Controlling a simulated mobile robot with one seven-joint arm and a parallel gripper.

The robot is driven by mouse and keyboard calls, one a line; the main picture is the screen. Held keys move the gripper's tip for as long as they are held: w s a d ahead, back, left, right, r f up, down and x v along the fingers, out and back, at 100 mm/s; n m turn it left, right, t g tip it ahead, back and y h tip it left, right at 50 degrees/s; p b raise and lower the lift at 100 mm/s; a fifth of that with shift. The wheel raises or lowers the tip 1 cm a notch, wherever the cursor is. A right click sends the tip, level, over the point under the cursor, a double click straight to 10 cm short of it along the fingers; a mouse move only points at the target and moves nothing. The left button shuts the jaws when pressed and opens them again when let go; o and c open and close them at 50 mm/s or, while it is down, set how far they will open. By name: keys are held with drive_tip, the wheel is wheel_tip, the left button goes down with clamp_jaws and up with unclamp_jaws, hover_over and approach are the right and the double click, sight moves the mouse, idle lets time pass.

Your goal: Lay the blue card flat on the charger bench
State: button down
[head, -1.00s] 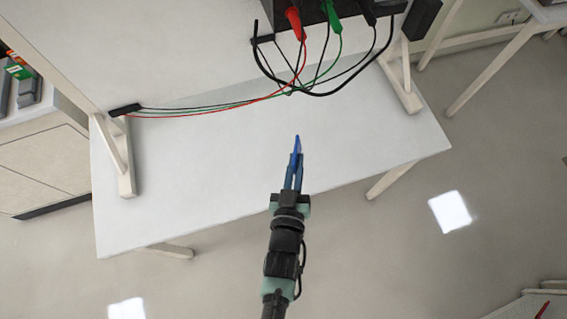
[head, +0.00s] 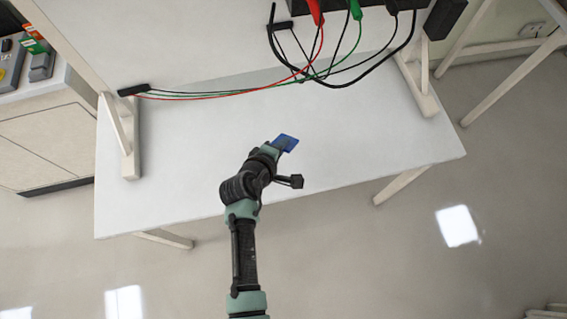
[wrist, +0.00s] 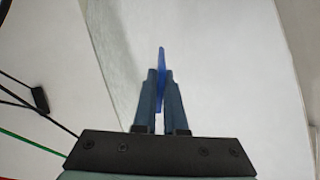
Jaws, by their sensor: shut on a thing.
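The blue card (head: 286,143) is at the end of my arm, over the middle of the white bench (head: 180,190) in the head view. There its blue face shows, tilted. In the wrist view the blue card (wrist: 162,75) is seen edge-on, as a thin strip between the two fingers. My gripper (wrist: 160,85) is shut on it, and the card sticks out past the fingertips. In the head view my gripper (head: 274,150) is partly hidden by my wrist. I cannot tell the gap between the card and the bench top.
A dark unit with red, green and black plugs (head: 355,10) stands at the back. Its cables (head: 290,80) run left across the back of the bench to a black connector (head: 133,90). The bench's front and right surface is clear. A cabinet (head: 45,130) stands at left.

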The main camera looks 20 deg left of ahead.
wheel_tip(320, 180, down, 9)
drive_tip(key=b, duration=0.8)
drive_tip(key=c, duration=1.1)
unclamp_jaws()
drive_tip(key=shift+c, duration=0.2)
drive_tip(key=p+v, duration=0.5)
drive_tip(key=v, duration=0.1)
drive_tip(key=shift+s+r+p, duration=0.2)
drive_tip(key=shift+r+p, duration=0.1)
drive_tip(key=shift+r, duration=0.05)
drive_tip(key=shift+s+r+p, duration=0.35)
drive_tip(key=shift+s, duration=0.25)
